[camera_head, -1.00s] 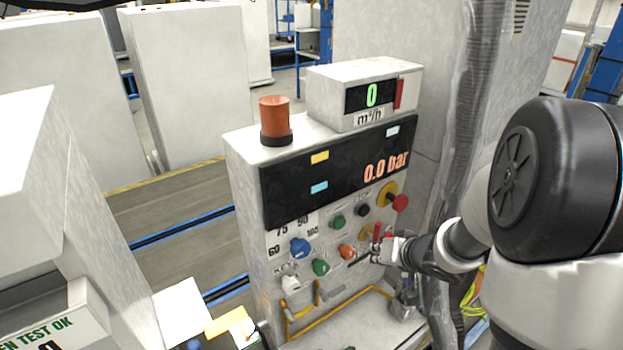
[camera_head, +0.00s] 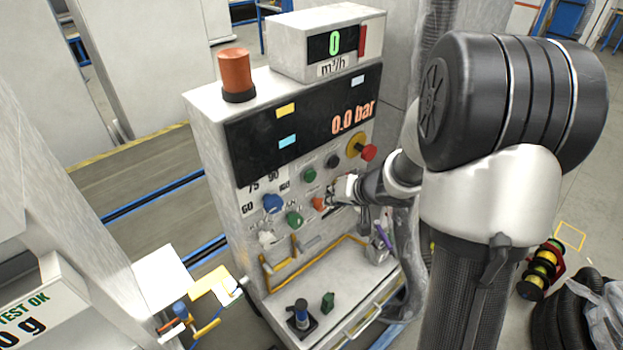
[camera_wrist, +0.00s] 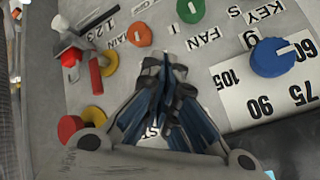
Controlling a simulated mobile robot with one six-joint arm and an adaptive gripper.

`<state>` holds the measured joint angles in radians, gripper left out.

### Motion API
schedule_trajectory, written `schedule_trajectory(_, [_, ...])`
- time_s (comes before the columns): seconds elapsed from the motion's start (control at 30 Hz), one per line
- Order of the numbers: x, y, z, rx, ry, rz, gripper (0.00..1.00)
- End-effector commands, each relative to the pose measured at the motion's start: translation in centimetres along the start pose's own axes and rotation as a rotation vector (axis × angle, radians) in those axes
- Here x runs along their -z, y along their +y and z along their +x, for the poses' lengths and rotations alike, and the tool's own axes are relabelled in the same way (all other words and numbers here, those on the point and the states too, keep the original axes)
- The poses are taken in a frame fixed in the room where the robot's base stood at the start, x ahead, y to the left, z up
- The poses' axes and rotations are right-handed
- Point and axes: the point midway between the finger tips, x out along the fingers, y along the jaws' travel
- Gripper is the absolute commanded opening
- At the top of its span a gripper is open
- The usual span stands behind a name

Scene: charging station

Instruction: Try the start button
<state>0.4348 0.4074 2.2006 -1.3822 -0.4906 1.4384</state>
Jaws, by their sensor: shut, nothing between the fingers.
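The control panel (camera_head: 283,222) carries several buttons and knobs. In the head view an upper green button (camera_head: 309,175) sits beside a black one (camera_head: 333,160). My gripper (camera_head: 330,203) is shut and empty, close to the panel beside the orange knob (camera_head: 319,204); contact cannot be told. In the wrist view my gripper (camera_wrist: 165,68) points towards the picture's top, between the orange knob (camera_wrist: 140,33) and the blue knob (camera_wrist: 272,58). A label (camera_wrist: 152,131) beginning "ST" shows partly between the fingers; the upper green and black buttons are hidden there.
Below the panel a shelf (camera_head: 345,285) holds a blue-topped black item (camera_head: 300,314) and a small green item (camera_head: 328,302). The displays (camera_head: 300,122) read 0.0 bar and 0 m³/h.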

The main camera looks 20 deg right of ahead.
Motion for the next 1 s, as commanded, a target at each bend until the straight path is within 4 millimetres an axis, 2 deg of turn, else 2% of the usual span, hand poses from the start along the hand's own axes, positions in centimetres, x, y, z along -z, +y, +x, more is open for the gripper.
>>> schedule_trajectory(0.1, [0.8,-1.0,1.2,0.002,0.0,-0.001,0.0])
schedule_trajectory(0.4, [2.1,-2.1,2.6,0.001,0.001,0.001,0.0])
schedule_trajectory(1.0, [2.1,-2.1,2.8,0.0,0.001,0.001,0.0])
